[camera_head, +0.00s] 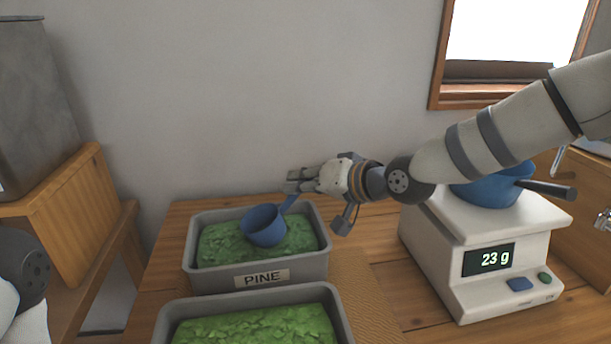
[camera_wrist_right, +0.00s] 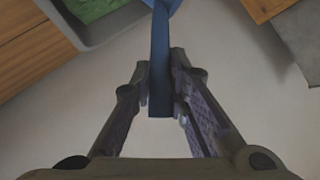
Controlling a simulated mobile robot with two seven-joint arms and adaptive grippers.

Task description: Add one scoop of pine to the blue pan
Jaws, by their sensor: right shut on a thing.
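My right gripper (camera_head: 299,182) is shut on the handle of a blue scoop (camera_head: 263,226). The scoop's cup hangs over the green pine in the grey bin (camera_head: 256,276) labelled PINE; I cannot tell whether it touches the pine or holds any. In the right wrist view the blue handle (camera_wrist_right: 159,60) runs between the two fingers (camera_wrist_right: 162,82). The blue pan (camera_head: 490,188) sits on the white scale (camera_head: 488,250) at the right, partly behind my right arm, its dark handle pointing right. The scale reads 23 g. My left gripper is not in view.
A second grey bin (camera_head: 335,302) of green material stands in front of the PINE bin. Wooden table (camera_head: 380,290) is bare between the bins and the scale. A grey metal container (camera_head: 36,105) stands on a wooden stand at the left. A window (camera_head: 515,50) is at the back right.

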